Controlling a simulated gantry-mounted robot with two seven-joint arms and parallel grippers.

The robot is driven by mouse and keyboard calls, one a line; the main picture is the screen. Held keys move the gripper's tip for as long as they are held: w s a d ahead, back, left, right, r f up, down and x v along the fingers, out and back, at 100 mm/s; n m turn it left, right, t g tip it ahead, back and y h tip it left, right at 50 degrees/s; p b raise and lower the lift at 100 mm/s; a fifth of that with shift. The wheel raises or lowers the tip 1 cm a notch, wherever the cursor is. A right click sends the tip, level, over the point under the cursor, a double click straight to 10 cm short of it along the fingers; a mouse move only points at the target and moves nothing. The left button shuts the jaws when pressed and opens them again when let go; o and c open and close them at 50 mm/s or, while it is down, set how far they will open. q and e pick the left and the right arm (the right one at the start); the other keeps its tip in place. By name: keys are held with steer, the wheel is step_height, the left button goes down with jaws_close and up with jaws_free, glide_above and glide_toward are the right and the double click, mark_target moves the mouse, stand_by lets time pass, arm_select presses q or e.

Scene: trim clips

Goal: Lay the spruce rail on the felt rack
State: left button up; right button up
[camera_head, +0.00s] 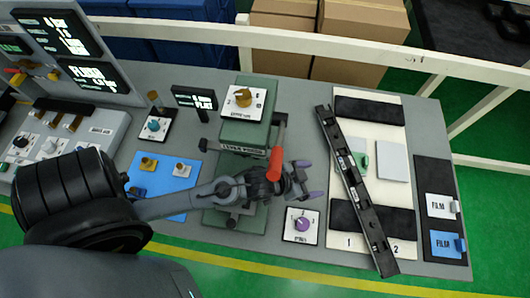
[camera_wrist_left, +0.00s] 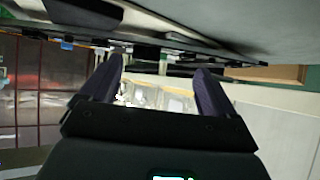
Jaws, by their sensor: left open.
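A long dark rail (camera_head: 354,188) lies slantwise over a cream board with dark pads across its top and bottom, which looks like the felt rack (camera_head: 385,133). The rail's upper end is beside the board's upper left edge, and its lower end sticks out past the bottom edge. Whether it rests on the lower pad cannot be told. My left gripper (camera_head: 310,180) is open and empty, left of the rail and apart from it. Its two purple fingers also show spread in the left wrist view (camera_wrist_left: 157,82), with nothing between them. My right gripper is not in view.
A green press-like unit with a red lever handle (camera_head: 275,164) stands close beside my left gripper. A purple knob (camera_head: 303,224) sits below it. A dark panel with film boxes (camera_head: 440,207) is right of the rack. A white rail (camera_head: 330,45) runs behind the table.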

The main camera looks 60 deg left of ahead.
arm_select(q)
steer(key=s+a+g+y, duration=0.1)
steer(key=s+g, duration=0.1)
steer(key=s, duration=0.3)
steer(key=s+a+n+g+y, duration=0.1)
steer(key=s+a+g, duration=0.1)
steer(key=s, duration=0.3)
steer(key=s+a+f+g, duration=0.1)
steer(key=s+a+g, duration=0.1)
steer(key=s, duration=0.3)
steer(key=shift+a+g+y, duration=0.2)
steer(key=shift+g+y, duration=0.2)
steer(key=shift+g, duration=0.1)
